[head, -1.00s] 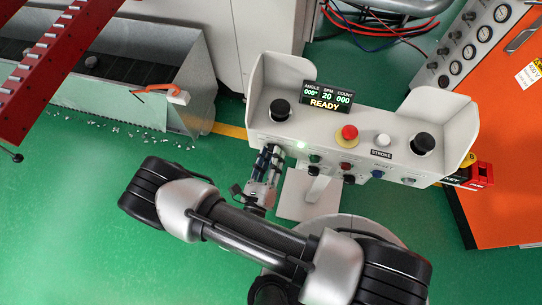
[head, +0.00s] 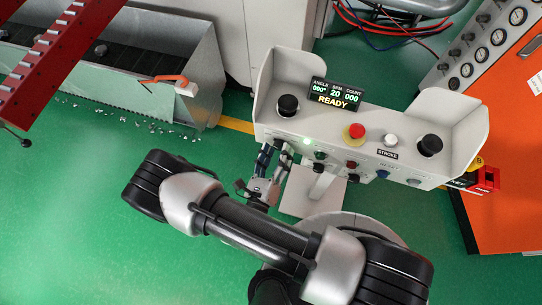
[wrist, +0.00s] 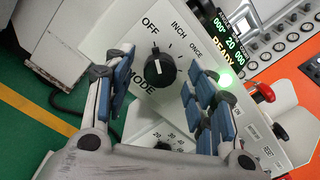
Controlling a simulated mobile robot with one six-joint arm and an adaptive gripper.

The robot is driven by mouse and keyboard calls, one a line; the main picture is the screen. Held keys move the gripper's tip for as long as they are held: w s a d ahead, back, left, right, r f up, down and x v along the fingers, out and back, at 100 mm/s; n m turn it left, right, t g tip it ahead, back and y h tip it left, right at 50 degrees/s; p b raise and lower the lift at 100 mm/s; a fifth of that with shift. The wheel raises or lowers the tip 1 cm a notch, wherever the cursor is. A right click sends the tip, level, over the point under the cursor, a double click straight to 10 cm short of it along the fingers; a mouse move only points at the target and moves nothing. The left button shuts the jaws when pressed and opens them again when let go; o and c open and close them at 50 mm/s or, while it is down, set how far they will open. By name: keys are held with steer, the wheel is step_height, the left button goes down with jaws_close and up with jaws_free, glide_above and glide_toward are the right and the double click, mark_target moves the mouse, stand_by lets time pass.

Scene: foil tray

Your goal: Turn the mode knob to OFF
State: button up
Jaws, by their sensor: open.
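The mode knob (wrist: 160,68) is black with a white pointer mark and sits on a white panel face, shown in the wrist view. OFF, INCH and ONCE are printed around its upper side and MODE below it. I cannot tell for certain which label the mark points to. My gripper (wrist: 159,74) is open, with one blue-padded finger left of the knob and the other right of it; contact is not visible. In the head view my gripper (head: 270,166) is at the lower left front of the control box (head: 370,150), and the knob is hidden there.
The box carries a lit READY display (head: 331,93), a red mushroom button (head: 354,131) and black buttons on top. A second dial (wrist: 170,140) lies below the knob, partly behind my gripper. An orange cabinet (head: 510,180) stands at right.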

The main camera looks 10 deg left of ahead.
steer(key=s+a, duration=0.1)
steer(key=s, duration=1)
steer(key=shift+s, duration=0.3)
steer(key=shift+a+f, duration=0.1)
steer(key=w+d+r+m+g+h, duration=0.3)
steer(key=d+r+m+g+h, duration=0.2)
steer(key=r+m+g, duration=0.45)
steer(key=w+d+r+m+g+h, duration=0.4)
steer(key=r+m, duration=0.3)
steer(key=m, duration=0.5)
steer(key=s+d+r+m+y, duration=0.2)
steer(key=d+r+m+y, duration=0.3)
steer(key=r+m, duration=0.4)
steer(key=s+d+r+m+y, duration=0.2)
steer(key=d+r+m+y, duration=0.4)
steer(key=m, duration=0.5)
step_height(320, 180, up, 3)
steer(key=shift+d+f, duration=0.15)
steer(key=shift+d, duration=0.7)
